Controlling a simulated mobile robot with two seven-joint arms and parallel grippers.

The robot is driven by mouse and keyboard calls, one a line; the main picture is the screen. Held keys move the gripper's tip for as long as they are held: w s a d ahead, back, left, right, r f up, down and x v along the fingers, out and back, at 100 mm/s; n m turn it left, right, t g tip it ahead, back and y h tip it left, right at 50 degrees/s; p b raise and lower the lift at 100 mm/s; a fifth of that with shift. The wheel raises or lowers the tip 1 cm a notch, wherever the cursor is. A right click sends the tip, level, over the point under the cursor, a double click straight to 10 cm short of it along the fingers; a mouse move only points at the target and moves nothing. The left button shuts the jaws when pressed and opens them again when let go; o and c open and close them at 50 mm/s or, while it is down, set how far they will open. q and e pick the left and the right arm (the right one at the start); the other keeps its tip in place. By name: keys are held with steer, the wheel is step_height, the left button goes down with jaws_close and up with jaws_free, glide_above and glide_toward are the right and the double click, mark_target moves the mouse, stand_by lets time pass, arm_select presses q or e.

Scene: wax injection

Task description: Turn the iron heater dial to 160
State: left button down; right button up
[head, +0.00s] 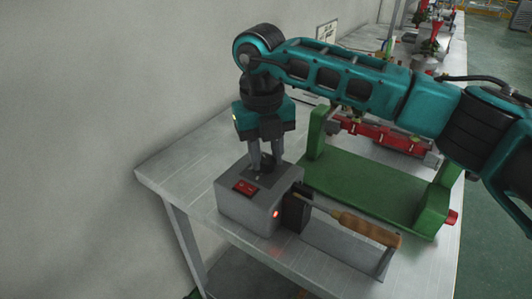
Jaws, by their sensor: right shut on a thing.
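The iron heater (246,213) is a grey box near the left corner of the metal table. A red switch (244,187) is on its top and a small red light glows on its front. The dial (263,168) is on top of the box, behind the switch, and is mostly hidden by my fingers. My right gripper (266,163) points straight down from above and is shut on the dial. The dial's numbers cannot be read here. My left gripper is not in view.
A wooden-handled iron (362,227) rests at the heater's right side, its handle sticking out to the right. A green fixture (375,188) stands behind it. More equipment lines the table further back. The wall is at left.

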mark_target(262, 160)
stand_by(0.4)
steer(key=shift+r, duration=0.1)
steer(key=o, duration=1.1)
steer(key=shift+c, duration=0.2)
step_height(262, 160, up, 13)
steer(key=shift+a+p, duration=0.3)
steer(key=shift+s, duration=0.15)
